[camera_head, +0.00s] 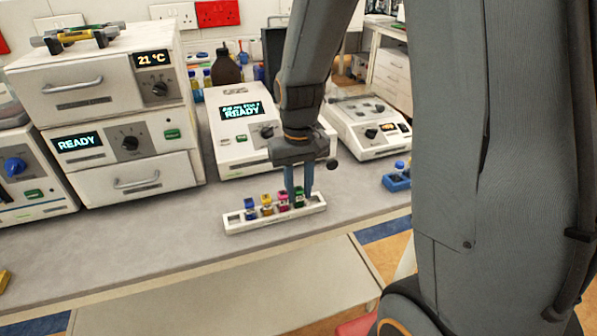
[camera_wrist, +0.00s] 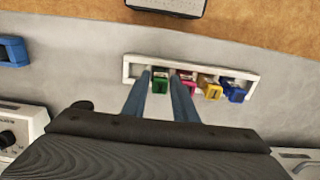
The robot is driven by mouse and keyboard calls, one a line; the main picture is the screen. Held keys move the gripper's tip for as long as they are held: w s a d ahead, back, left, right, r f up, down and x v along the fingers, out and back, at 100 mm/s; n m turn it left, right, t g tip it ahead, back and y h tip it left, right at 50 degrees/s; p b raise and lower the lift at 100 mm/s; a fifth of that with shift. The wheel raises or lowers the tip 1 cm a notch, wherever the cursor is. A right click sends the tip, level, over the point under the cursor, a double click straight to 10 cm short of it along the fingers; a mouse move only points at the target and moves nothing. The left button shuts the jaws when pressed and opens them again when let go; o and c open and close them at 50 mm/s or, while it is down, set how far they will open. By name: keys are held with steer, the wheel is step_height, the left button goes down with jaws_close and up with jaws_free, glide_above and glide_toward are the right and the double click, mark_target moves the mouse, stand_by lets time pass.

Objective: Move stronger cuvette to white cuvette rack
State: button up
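A long white cuvette rack (camera_head: 240,227) stands near the bench's front edge. It holds blue (camera_head: 250,205), yellow (camera_head: 267,206), pink (camera_head: 283,202) and green (camera_head: 299,196) cuvettes, with empty room at its ends. Which one is stronger cannot be told. My gripper (camera_head: 300,193) points down at the rack's right part, its two blue fingers apart. In the wrist view, the fingertips (camera_wrist: 159,74) stand on either side of the green cuvette (camera_wrist: 160,82), one close to the pink cuvette (camera_wrist: 187,78). I see no clear grip; the cuvette is partly hidden.
A small blue holder (camera_head: 397,182) with a blue-capped item stands to the right. Behind the rack are a white instrument (camera_head: 235,140) reading READY and another instrument (camera_head: 370,135). Stacked units (camera_head: 110,120) stand at left. The bench (camera_head: 130,240) left of the rack is clear.

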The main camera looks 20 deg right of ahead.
mark_target(299, 189)
step_height(299, 189, up, 10)
steer(key=b, duration=0.2)
steer(key=s+f+t, duration=0.1)
steer(key=s+f, duration=0.8)
steer(key=shift+s+f, duration=0.15)
steer(key=shift+s, duration=0.05)
steer(key=shift+a, duration=0.15)
